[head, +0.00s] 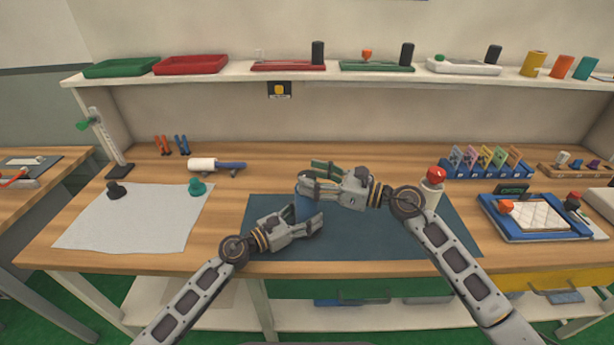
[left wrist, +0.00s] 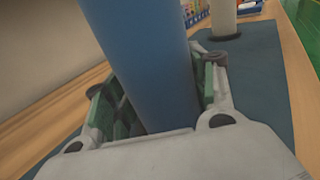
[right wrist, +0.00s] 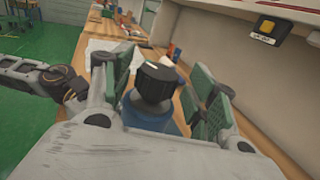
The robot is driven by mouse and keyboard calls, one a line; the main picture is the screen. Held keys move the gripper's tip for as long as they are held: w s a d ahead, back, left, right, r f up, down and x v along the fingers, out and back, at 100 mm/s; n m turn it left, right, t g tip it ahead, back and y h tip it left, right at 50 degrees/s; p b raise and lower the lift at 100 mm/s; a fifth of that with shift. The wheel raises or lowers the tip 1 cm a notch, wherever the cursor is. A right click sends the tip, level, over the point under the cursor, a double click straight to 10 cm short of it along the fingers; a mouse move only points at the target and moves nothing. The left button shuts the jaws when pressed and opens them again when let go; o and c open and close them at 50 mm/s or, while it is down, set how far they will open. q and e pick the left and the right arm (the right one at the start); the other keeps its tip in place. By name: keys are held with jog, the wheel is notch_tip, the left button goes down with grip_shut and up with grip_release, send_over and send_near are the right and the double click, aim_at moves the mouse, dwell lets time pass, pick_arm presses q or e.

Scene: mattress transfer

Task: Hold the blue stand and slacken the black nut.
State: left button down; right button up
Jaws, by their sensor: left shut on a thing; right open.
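The blue stand (head: 303,208) is upright on the dark mat, partly hidden by my grippers. It fills the middle of the left wrist view (left wrist: 148,60) as a blue column. My left gripper (head: 314,224) is shut around the stand's lower part. In the right wrist view the black nut (right wrist: 154,86) sits on top of the blue stand (right wrist: 150,122). My right gripper (head: 309,180) is open around the top, with its green-padded fingers on either side of the nut and a gap visible.
The dark mat (head: 400,240) has free room at right. A white stand with a red knob (head: 436,174) is beside my right arm. A blue tray (head: 520,232) lies further right. A white cloth (head: 130,225) with black and teal knobs lies left. A shelf (head: 220,74) runs along the back.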

pick_arm(q)
jog(key=shift+r, duration=0.15)
pick_arm(e)
jog(key=shift+x, duration=1.05)
jog(key=c, duration=1)
jog(key=shift+c, duration=0.2)
jog(key=shift+w+d+n+g+y, duration=0.1)
jog(key=shift+n+g+y, duration=0.4)
jog(key=shift+g, duration=0.4)
pick_arm(q)
jog(key=shift+r, duration=0.1)
pick_arm(e)
jog(key=shift+n+g+y, duration=0.3)
jog(key=shift+n+g, duration=1.4)
jog(key=shift+g, duration=0.9)
pick_arm(q)
jog(key=shift+s+d, duration=0.1)
pick_arm(e)
jog(key=shift+n+g+h, duration=0.5)
jog(key=shift+n+g, duration=1.6)
jog(key=shift+g, duration=1)
jog(key=shift+n+g, duration=0.4)
jog(key=shift+g, duration=0.2)
